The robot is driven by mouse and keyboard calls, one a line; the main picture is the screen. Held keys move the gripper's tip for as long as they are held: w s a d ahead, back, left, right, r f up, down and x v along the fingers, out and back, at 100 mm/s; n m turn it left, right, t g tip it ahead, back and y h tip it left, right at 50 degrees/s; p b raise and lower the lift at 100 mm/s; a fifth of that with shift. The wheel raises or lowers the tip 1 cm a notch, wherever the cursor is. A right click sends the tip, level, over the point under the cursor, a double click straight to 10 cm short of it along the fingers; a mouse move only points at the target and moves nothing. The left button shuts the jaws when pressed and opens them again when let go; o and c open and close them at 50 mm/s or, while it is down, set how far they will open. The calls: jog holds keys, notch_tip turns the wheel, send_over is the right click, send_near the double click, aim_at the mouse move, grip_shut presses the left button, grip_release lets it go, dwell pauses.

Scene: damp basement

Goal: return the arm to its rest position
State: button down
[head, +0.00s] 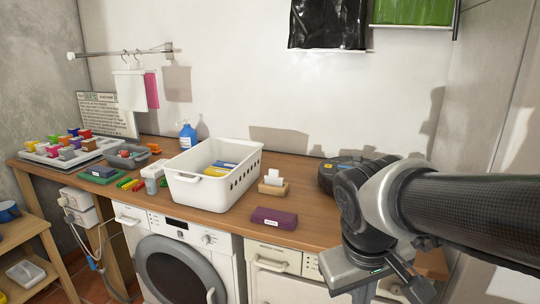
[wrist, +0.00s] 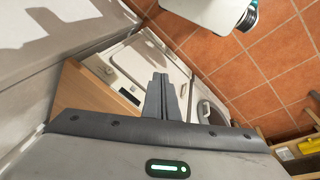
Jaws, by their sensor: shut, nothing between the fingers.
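My arm reaches in from the right in the head view, bent at a dark joint over the right end of the wooden counter (head: 325,222). My gripper (head: 415,289) hangs low at the bottom right, in front of the counter's front edge. In the wrist view my gripper (wrist: 160,82) shows its two grey fingers together, with nothing between them. Below them are the white appliance fronts and the tiled floor (wrist: 205,50).
A white basket (head: 203,193) holds blue and yellow items. A purple case (head: 274,218), a card holder (head: 272,187) and a dark round object (head: 340,172) lie near my arm. A washing machine (head: 178,265) stands below. A wooden shelf (head: 25,232) is at left.

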jog(key=s+r+m+t+y+p, duration=0.1)
jog(key=s+r+p, duration=0.1)
jog(key=r+p, duration=0.6)
jog(key=s+a+r+m+t+p, duration=0.1)
jog(key=s+r+t+p, duration=0.1)
jog(key=r+p, duration=0.7)
notch_tip(320, 180, up, 5)
jog(key=shift+a+r+m+y, duration=0.1)
jog(key=shift+a+m+y, duration=0.15)
jog(key=shift+m+y, duration=0.15)
